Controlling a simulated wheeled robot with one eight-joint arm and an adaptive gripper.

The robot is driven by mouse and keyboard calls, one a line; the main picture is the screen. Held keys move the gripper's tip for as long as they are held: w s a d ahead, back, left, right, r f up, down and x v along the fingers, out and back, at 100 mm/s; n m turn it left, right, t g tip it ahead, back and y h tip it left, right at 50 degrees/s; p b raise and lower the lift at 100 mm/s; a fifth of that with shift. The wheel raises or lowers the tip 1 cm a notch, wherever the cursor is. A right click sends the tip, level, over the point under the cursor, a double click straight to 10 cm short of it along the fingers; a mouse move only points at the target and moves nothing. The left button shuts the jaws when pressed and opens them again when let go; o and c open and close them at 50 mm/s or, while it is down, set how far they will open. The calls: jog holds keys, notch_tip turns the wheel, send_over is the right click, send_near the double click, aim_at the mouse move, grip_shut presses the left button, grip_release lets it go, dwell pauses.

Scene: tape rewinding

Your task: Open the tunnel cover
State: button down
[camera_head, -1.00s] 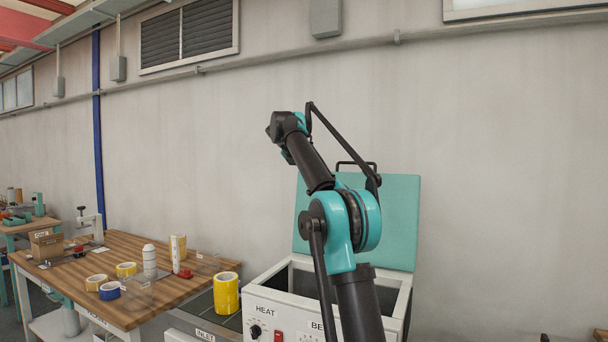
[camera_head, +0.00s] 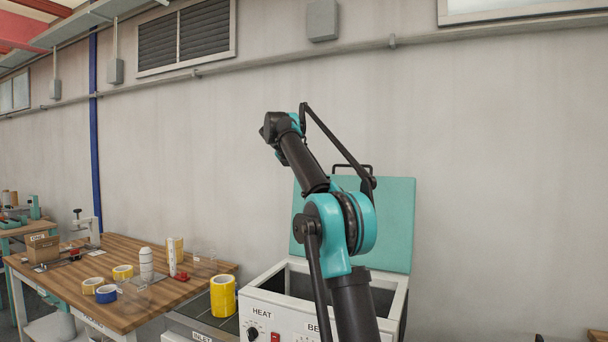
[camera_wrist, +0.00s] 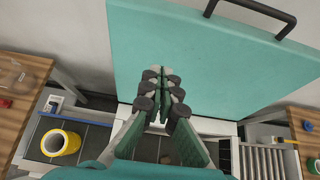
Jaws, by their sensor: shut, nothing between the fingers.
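The tunnel cover (camera_head: 398,215) is a flat teal panel with a black handle (camera_head: 352,167) along its top edge. It stands raised, nearly upright, at the back of the white machine box (camera_head: 290,318) marked HEAT, whose top is open. In the wrist view the cover (camera_wrist: 225,50) fills the upper middle, with its handle (camera_wrist: 262,8) at the top. My gripper (camera_wrist: 158,75) is shut and empty in front of the cover's face, below the handle. I cannot tell if the fingertips touch the cover. In the head view my gripper is hidden by my arm.
A yellow tape roll (camera_head: 223,296) stands on the inlet conveyor left of the machine, and also shows in the wrist view (camera_wrist: 60,143). A wooden table (camera_head: 165,288) at left holds tape rolls, a white bottle (camera_head: 146,263) and a clear container. A roller conveyor (camera_wrist: 268,160) lies at right.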

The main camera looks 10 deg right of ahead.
jog(key=s+a+r, duration=0.4)
jog(key=s+r, duration=0.1)
jog(key=r, duration=0.3)
jog(key=shift+s+r, duration=0.2)
jog(key=shift+s, duration=0.1)
jog(key=shift+a, duration=0.1)
